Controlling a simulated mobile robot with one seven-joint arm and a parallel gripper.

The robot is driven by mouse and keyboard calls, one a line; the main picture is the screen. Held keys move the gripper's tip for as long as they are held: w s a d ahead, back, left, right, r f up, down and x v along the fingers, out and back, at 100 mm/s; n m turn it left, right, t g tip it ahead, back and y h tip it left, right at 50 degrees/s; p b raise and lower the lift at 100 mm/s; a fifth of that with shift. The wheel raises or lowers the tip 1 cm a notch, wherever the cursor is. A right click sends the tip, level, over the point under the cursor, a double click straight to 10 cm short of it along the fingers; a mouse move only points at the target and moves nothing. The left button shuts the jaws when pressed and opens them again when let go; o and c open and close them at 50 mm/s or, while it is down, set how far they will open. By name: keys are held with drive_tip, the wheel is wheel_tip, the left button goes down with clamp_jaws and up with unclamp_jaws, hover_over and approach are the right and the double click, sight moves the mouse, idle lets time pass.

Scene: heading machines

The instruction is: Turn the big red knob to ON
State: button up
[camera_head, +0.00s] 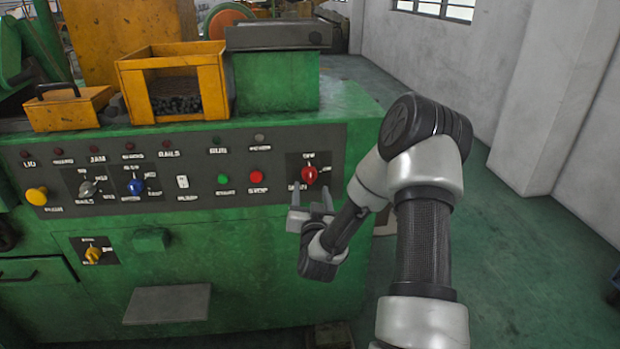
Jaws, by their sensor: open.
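The big red knob (309,175) sits at the right end of the dark control panel on the green machine. White lettering stands above it and to its lower left, too small to read surely. My gripper (311,198) is just below the knob in the picture, with its two grey fingers pointing up toward it. The fingers are apart and nothing shows between them. I cannot tell whether a fingertip touches the knob. The knob's face is visible; the lettering below it is partly hidden by the fingers.
The panel (130,175) also carries a red button (256,177), a green button (223,179), a blue knob (136,187) and a yellow button (36,196). A yellow bin (175,62) stands on the machine. Open floor lies right, before a white wall (430,60).

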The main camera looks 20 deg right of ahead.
sight(310, 178)
drive_tip(key=x, duration=0.7)
drive_tip(key=shift+w+d, duration=0.1)
drive_tip(key=shift+w, duration=0.25)
drive_tip(key=c, duration=1)
drive_tip(key=shift+c, duration=0.2)
